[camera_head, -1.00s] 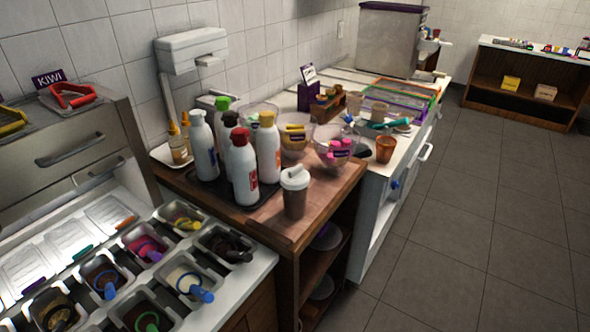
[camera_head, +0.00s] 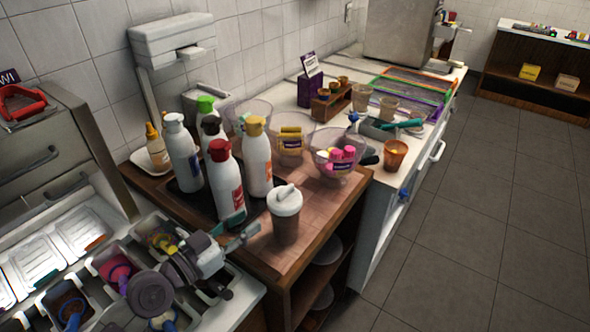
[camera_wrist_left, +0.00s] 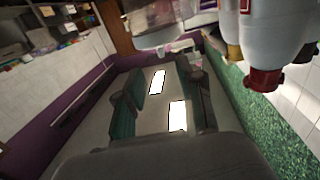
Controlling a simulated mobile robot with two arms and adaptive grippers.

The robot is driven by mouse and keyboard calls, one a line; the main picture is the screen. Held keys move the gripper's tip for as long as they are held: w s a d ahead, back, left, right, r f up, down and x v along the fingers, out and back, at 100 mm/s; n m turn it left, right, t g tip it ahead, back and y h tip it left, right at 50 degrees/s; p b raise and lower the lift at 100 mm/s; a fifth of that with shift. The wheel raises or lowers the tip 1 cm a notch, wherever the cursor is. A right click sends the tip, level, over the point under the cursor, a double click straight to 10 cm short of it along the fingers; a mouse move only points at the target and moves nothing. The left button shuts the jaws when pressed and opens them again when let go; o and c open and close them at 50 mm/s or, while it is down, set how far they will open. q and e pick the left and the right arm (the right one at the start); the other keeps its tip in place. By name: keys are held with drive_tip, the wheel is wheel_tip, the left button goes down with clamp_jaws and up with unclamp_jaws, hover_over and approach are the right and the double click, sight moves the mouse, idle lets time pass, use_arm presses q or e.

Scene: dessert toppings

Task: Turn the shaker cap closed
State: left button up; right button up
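The shaker (camera_head: 285,228) stands upright near the right front of the wooden counter. It has a brownish see-through body and a pale lid with a slanted cap (camera_head: 285,193) on top; I cannot tell how far the cap is turned. My left gripper (camera_head: 241,228) is just left of the shaker, low beside its body, with its fingers pointing towards it. The green-padded fingers are apart and empty, also in the left wrist view (camera_wrist_left: 158,98). A blurred pale object at the top of that view may be the shaker. My right gripper is not in view.
Several white bottles stand close behind and left of my gripper, the red-capped one (camera_head: 224,184) nearest. Clear bowls, one with pink items (camera_head: 338,158), are behind the shaker. Topping bins (camera_head: 118,268) lie at the front left. The counter right of the shaker is clear.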

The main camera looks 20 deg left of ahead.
sight(282, 191)
use_arm(q)
drive_tip(key=p+x, duration=0.1)
drive_tip(key=x, duration=0.3)
drive_tip(key=r+p+x, duration=0.1)
drive_tip(key=p+x, duration=0.1)
drive_tip(key=x, duration=0.1)
drive_tip(key=p+x, duration=0.2)
drive_tip(key=x, duration=0.2)
drive_tip(key=shift+w+d+r, duration=0.2)
drive_tip(key=shift+w+r, duration=0.1)
drive_tip(key=shift+r, duration=0.05)
drive_tip(key=shift+w+d, duration=0.1)
drive_tip(key=shift+w, duration=0.15)
drive_tip(key=shift+w+d+f, duration=0.1)
drive_tip(key=shift+w+d, duration=0.05)
drive_tip(key=shift+w, duration=0.1)
drive_tip(key=c, duration=0.7)
clamp_jaws()
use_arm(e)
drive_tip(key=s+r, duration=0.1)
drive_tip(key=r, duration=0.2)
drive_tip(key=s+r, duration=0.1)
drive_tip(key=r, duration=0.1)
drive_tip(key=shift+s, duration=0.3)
